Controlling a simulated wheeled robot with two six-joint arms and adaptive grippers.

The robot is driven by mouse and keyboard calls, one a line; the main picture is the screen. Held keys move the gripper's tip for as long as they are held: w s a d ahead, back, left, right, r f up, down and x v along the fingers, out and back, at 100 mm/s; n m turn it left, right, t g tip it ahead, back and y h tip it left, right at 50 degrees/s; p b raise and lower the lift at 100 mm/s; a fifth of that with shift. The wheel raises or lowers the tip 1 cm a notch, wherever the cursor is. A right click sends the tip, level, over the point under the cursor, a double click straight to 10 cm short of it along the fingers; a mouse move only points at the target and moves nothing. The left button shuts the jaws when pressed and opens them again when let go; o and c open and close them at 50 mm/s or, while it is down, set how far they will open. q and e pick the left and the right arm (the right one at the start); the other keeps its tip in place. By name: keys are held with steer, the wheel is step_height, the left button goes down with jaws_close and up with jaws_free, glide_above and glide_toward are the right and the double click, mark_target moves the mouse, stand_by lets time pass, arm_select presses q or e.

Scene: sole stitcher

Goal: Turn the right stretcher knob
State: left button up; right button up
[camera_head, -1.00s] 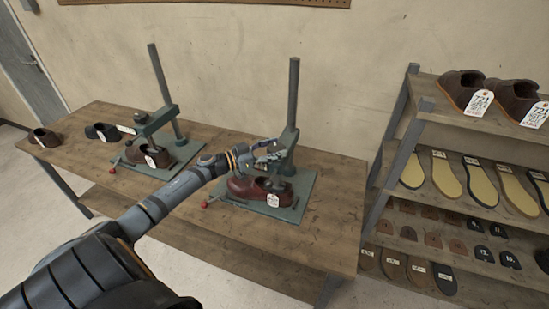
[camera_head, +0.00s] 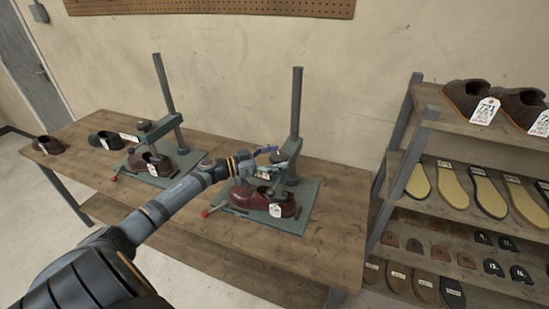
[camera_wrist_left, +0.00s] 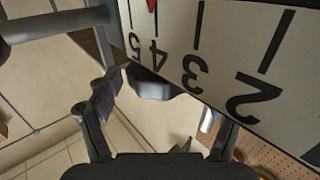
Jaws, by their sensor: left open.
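The right stretcher (camera_head: 296,110) stands on the bench, with a tall grey post and a green base plate. A red-brown shoe (camera_head: 245,197) with a white tag sits on it. Its dark knob (camera_head: 279,157) is at the arm above the shoe. My left gripper (camera_head: 270,160) is open around or right beside the knob; contact is unclear. In the left wrist view, the dark knob (camera_wrist_left: 150,86) lies between the spread fingers of my left gripper (camera_wrist_left: 160,100), partly below a white numbered scale (camera_wrist_left: 215,60) with a red mark. My right gripper is not in view.
A second stretcher (camera_head: 165,95) with a brown shoe (camera_head: 152,163) stands to the left on the wooden bench (camera_head: 330,225). Loose shoes (camera_head: 48,145) lie at the bench's left end. A shelf rack (camera_head: 405,170) with shoes and soles stands at the right. The bench front is clear.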

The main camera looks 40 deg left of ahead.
arm_select(q)
steer(key=v, duration=0.7)
steer(key=shift+s+a+r, duration=0.1)
steer(key=shift+s+a, duration=0.05)
stand_by(0.5)
